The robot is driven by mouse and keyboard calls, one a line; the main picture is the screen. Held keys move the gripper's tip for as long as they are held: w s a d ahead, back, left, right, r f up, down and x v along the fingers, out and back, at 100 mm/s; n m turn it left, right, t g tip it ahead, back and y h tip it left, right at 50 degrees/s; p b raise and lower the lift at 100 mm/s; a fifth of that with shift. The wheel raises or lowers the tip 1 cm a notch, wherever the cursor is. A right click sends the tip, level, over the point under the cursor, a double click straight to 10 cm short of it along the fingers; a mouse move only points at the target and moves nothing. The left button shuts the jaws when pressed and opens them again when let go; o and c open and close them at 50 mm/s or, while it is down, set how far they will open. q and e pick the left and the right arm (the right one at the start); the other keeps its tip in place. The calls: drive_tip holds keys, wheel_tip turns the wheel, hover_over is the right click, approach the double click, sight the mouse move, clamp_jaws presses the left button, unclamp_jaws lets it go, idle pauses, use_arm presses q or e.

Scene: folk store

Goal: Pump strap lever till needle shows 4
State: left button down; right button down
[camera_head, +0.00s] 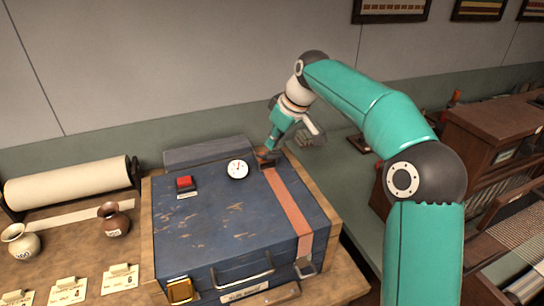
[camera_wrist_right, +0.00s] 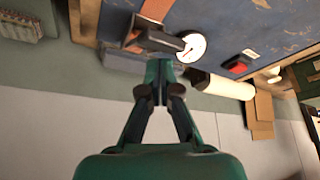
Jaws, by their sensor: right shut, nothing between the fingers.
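A blue worn case (camera_head: 215,235) lies on the bench with an orange-red strap (camera_head: 288,208) running over its lid. A dark strap lever (camera_head: 266,155) sits at the strap's far end; it also shows in the right wrist view (camera_wrist_right: 150,38). A round white dial (camera_head: 237,169) is left of the lever; its numbers are too small to read. My right gripper (camera_head: 271,149) is shut and empty, its fingertips close to the lever. In the right wrist view its closed fingertips (camera_wrist_right: 161,66) are just beside the lever; contact cannot be told. My left gripper is out of view.
A red button block (camera_head: 185,183) sits on the lid's left. A grey box (camera_head: 208,152) is behind the case. Left are a paper roll (camera_head: 68,184), two small jugs (camera_head: 113,220) and price cards. Dark wooden shelving (camera_head: 495,135) stands at the right.

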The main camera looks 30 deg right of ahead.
sight(277, 155)
drive_tip(key=shift+f, duration=0.1)
drive_tip(key=shift+s+a+f+b, duration=0.1)
drive_tip(key=shift+s+f+b, duration=0.15)
drive_tip(key=shift+f+b, duration=1.05)
drive_tip(key=shift+s+f+b, duration=0.2)
drive_tip(key=shift+f+b, duration=1)
drive_tip(key=shift+f, duration=0.2)
drive_tip(key=shift+r, duration=0.1)
drive_tip(key=shift+w, duration=0.1)
wheel_tip(277, 155, up, 9)
drive_tip(key=p, duration=0.9)
drive_tip(key=shift+r, duration=0.15)
